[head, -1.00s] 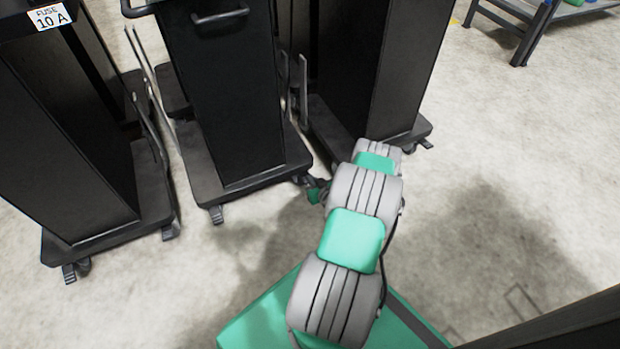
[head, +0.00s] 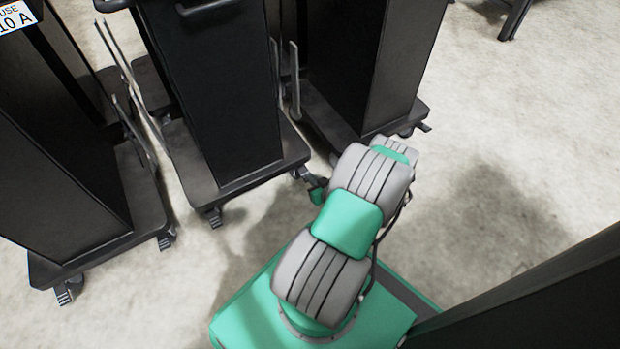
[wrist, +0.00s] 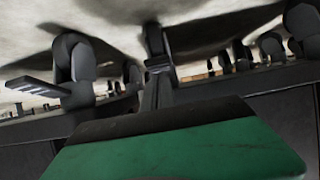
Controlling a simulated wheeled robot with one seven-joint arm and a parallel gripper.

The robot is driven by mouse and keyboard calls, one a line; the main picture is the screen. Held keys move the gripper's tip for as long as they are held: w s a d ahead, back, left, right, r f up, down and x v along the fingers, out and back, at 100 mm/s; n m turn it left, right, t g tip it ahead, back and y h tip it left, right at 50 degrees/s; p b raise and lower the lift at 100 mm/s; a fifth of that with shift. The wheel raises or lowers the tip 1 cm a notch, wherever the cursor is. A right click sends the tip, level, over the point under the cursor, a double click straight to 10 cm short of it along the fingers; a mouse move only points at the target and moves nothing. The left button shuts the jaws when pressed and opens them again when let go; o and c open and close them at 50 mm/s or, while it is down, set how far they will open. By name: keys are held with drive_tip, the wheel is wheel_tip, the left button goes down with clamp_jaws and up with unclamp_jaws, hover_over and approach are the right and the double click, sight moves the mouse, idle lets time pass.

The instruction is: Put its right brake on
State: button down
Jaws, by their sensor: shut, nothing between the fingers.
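The middle black dispenser (head: 235,90) stands on a wheeled base in the head view. Its front left caster (head: 214,217) shows clearly; its front right caster (head: 302,173) is small and dark. My gripper (head: 317,190) is low beside that right caster, partly hidden by my arm; I cannot tell whether they touch. The wrist view looks upside down, with floor at the top. There my shut, empty fingers (wrist: 158,68) point at a dark caster (wrist: 155,40). Another caster (wrist: 75,60) has a ribbed brake pedal (wrist: 36,87) sticking out left. Pedal position is unclear.
A dispenser labelled 10 A (head: 55,140) stands to the left and another (head: 345,65) to the right, both on casters. Thin upright bars (head: 293,85) stand in the gaps. Open floor (head: 520,130) lies to the right.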

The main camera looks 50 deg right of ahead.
drive_tip(key=shift+r, duration=0.5)
drive_tip(key=p+v, duration=0.3)
drive_tip(key=v, duration=0.4)
drive_tip(key=shift+s+r, duration=0.2)
drive_tip(key=shift+s, duration=0.15)
drive_tip(key=shift+a, duration=0.1)
